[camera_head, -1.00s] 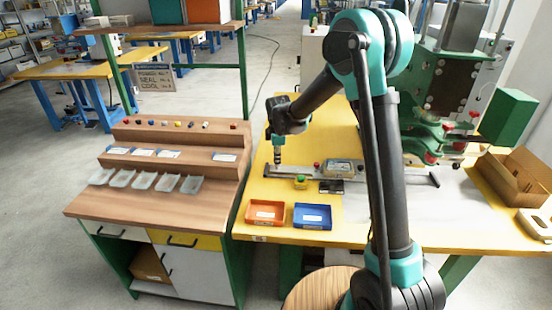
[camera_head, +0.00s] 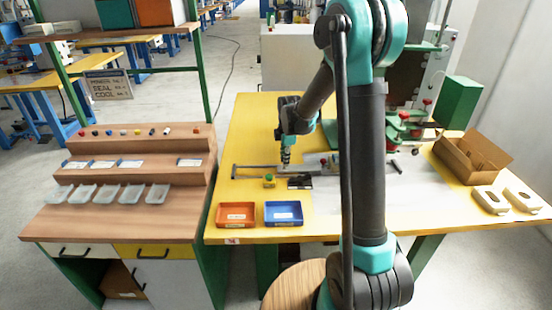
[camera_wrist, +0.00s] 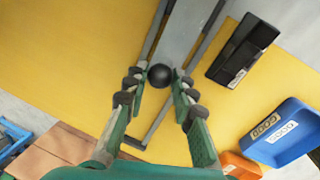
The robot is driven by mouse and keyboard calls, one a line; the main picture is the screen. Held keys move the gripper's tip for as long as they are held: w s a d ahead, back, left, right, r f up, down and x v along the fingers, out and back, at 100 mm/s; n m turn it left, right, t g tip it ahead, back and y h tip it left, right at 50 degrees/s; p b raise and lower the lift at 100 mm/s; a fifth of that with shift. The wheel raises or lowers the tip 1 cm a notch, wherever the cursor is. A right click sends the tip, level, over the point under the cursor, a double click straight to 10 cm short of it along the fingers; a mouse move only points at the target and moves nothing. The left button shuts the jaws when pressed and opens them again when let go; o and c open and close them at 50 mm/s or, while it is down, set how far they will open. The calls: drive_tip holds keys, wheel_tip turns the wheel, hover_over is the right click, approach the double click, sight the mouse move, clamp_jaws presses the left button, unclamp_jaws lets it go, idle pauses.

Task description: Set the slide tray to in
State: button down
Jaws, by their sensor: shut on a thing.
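The slide tray (camera_wrist: 190,28) is a light grey plate between two dark rails in the wrist view. A round black knob (camera_wrist: 159,76) sits at its near end. My gripper (camera_wrist: 159,82) has its two fingers on either side of the knob and is shut on it. In the head view my gripper (camera_head: 286,163) is over the rail frame (camera_head: 250,168), to the right of the frame's left end. The knob is too small to make out there. My arm hides part of the tray and of the green press (camera_head: 408,117).
A cardboard box (camera_head: 468,158) and two pale parts are at the right.

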drive_tip(key=shift+d, duration=0.2)
drive_tip(key=c, duration=1.3)
unclamp_jaws()
drive_tip(key=shift+o, duration=0.2)
wheel_tip(320, 180, up, 12)
drive_tip(key=s, duration=0.2)
drive_tip(key=shift+d, duration=0.25)
drive_tip(key=shift+s+f, duration=0.1)
